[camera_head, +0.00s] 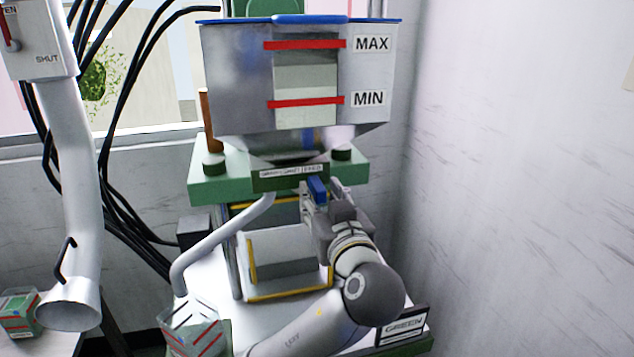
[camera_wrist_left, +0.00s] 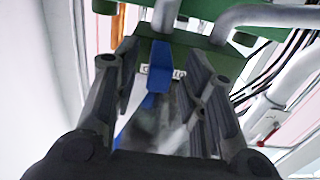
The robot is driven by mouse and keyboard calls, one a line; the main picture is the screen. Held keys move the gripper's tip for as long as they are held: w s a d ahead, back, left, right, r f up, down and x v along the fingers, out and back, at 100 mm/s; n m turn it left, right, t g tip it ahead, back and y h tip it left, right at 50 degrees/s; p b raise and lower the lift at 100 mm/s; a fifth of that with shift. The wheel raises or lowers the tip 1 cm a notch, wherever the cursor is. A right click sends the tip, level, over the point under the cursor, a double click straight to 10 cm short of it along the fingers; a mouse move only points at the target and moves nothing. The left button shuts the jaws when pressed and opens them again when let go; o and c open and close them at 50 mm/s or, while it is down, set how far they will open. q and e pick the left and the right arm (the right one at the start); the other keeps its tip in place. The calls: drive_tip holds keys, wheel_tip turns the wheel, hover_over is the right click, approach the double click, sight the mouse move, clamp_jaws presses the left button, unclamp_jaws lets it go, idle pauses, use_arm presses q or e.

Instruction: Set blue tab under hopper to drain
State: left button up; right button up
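The metal hopper (camera_head: 235,85) with red MAX and MIN marks stands on a green block (camera_head: 212,185). The blue tab (camera_head: 317,188) shows under the hopper, just below a small label plate (camera_head: 290,172) whose words I cannot read well. My left gripper (camera_head: 326,192) reaches up to the tab from below. In the left wrist view the blue tab (camera_wrist_left: 158,72) lies between the two spread fingers, with gaps visible beside it. Whether a finger touches it I cannot tell. My right gripper is out of view.
A bent grey pipe (camera_head: 215,243) runs from under the hopper to a clear box (camera_head: 193,330) with red stripes. A wide white pipe (camera_head: 72,190) with a black handle hangs at left. A wall (camera_head: 510,180) closes the right side.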

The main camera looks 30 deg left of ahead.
sight(318, 189)
use_arm(q)
drive_tip(key=shift+p+x, duration=0.35)
drive_tip(key=shift+x, duration=1.3)
clamp_jaws()
